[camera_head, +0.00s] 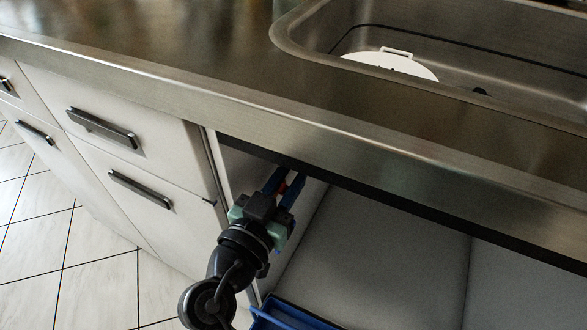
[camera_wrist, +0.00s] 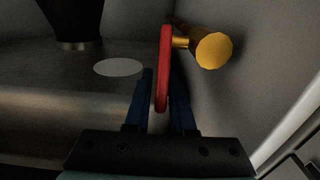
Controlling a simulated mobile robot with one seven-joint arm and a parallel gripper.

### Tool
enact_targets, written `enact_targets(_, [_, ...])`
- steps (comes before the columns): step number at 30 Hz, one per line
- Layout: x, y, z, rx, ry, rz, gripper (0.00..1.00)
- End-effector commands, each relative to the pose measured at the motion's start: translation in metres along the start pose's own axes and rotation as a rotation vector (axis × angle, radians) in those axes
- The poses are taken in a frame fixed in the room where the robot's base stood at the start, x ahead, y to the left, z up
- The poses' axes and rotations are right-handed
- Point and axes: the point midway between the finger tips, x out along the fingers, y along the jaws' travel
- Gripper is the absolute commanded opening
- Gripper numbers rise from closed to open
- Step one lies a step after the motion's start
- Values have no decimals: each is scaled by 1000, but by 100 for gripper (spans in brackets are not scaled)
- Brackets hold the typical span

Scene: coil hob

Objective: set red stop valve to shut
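The red stop valve has a red lever (camera_wrist: 164,60) and a brass-coloured body (camera_wrist: 213,50) in the wrist view. The lever runs up and down in that picture, and the body sticks out to its right. My gripper (camera_wrist: 162,72) has one blue finger on each side of the lever, with narrow gaps showing, so it looks open around it. In the head view my gripper (camera_head: 284,184) reaches into the open cabinet under the counter. Only a small bit of the red lever (camera_head: 282,187) shows between the fingers there; the brass body is hidden.
The counter's front edge (camera_head: 330,138) hangs close above my gripper. White drawers (camera_head: 100,150) stand left of the opening. A blue container (camera_head: 290,318) is low in the cabinet. A sink (camera_head: 470,60) holding a white item (camera_head: 392,63) is above. The cabinet's right side looks clear.

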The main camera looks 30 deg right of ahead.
Motion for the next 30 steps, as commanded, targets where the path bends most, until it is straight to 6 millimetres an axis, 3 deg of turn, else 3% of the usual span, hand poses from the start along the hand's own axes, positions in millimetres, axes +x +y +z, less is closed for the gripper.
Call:
enact_targets(1, [0,0,0,0,0,0,12])
enact_targets(3, [0,0,0,0,0,0,0])
enact_targets(17, [1,0,-3,0,-21,-1,0])
enact_targets(30, [13,0,-6,0,-268,1,0])
